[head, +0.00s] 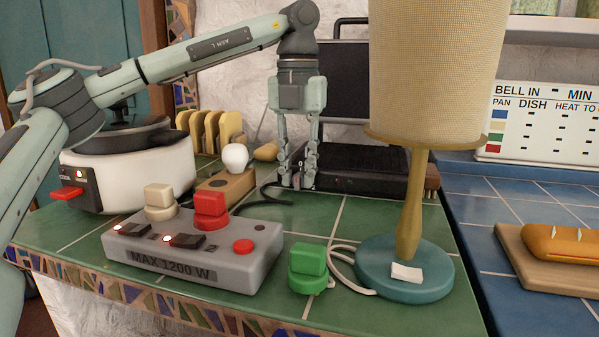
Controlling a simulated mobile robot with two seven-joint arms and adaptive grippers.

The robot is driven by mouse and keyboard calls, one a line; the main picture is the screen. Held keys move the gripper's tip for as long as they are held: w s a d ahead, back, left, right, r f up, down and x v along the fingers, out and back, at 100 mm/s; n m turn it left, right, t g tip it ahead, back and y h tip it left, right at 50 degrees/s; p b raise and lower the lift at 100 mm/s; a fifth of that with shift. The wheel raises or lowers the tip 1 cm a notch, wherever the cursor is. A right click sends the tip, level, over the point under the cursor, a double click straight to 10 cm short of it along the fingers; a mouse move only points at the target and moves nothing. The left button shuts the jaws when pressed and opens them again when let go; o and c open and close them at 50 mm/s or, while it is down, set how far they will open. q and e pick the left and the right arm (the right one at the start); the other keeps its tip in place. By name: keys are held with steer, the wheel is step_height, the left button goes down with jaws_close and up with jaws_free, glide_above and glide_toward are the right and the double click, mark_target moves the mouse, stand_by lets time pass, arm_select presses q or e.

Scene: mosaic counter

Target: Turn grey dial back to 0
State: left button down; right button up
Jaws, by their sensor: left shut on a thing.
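The black grill (376,179) stands open at the back of the green tiled counter, its lid raised. My left gripper (298,182) points straight down at the grill's front left corner. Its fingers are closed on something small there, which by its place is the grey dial. The fingers hide the dial, so its marks and setting cannot be read. A small light shows on the grill's front, right of the fingers. My right gripper is not in view.
A lamp (408,205) stands close to the right of my left gripper. In front are a grey power strip (196,255) with plugs and a loose green plug (308,267). A white cooker (130,170) stands left, under my arm. A cord lies near the fingertips.

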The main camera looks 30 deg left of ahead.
mark_target(296, 175)
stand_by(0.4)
arm_select(q)
steer(key=c, duration=1.6)
jaws_free()
step_height(296, 175, up, 12)
steer(key=shift+a, duration=0.15)
